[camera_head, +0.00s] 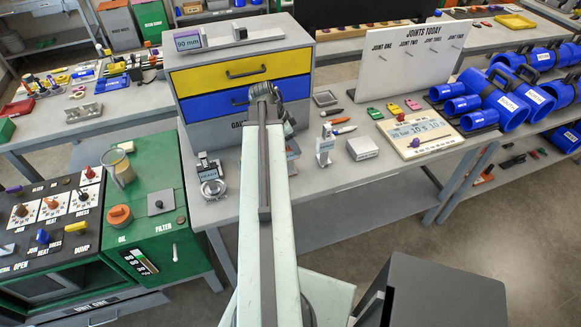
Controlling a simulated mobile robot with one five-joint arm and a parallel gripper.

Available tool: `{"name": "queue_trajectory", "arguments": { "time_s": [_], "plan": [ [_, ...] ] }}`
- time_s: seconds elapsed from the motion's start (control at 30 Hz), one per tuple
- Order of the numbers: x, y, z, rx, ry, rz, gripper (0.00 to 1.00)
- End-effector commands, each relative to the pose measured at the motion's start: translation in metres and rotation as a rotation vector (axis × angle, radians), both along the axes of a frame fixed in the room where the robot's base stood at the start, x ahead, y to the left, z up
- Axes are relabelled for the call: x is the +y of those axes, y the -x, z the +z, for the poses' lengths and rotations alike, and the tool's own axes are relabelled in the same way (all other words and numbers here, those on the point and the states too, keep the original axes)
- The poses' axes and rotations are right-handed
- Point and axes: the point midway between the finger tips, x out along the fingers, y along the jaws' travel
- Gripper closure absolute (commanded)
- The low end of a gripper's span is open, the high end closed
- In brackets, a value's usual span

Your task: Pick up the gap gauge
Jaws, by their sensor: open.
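I cannot pick out the gap gauge with certainty among the small tools. My arm reaches forward over the grey bench, and my gripper (268,92) is open in front of the drawer cabinet (302,57). The gripper and arm hide part of the blue drawer (210,104) and the grey bottom drawer (206,132), whose partly covered label starts with "GA". Small tools lie right of the gripper, among them an orange-tipped tool (343,130) and a dark-tipped one (332,112). I see nothing held in the jaws.
A small labelled stand (325,147), a white box (362,148) and a cream display panel (420,136) stand on the bench at right. A white peg board (408,62) and blue pipes (507,98) are behind. A green machine (150,205) borders the left.

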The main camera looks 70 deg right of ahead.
Motion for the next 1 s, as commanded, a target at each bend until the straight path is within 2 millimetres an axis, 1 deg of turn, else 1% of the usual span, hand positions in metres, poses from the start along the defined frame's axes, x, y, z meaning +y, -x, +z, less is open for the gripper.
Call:
{"name": "queue_trajectory", "arguments": {
  "time_s": [0.03, 0.17, 0.2, 0.27, 0.3, 0.37, 1.0],
  "plan": [
    [-0.0005, 0.0004, -0.002, 0.0, 0.0, 0.0, 0.49],
    [-0.0003, 0.0003, 0.0005, 0.0, 0.0, 0.0, 0.49],
    [-0.0003, 0.0004, 0.0006, 0.0, 0.0, 0.0, 0.55],
    [-0.0002, 0.0004, 0.0006, 0.0, 0.0, 0.0, 0.71],
    [-0.0003, 0.0005, 0.0007, 0.0, 0.0, 0.0, 0.82],
    [-0.0003, 0.0005, 0.0007, 0.0, 0.0, 0.0, 0.99],
    [-0.0005, 0.0012, 0.0006, 0.0, 0.0, -0.001, 1.0]
  ]
}}
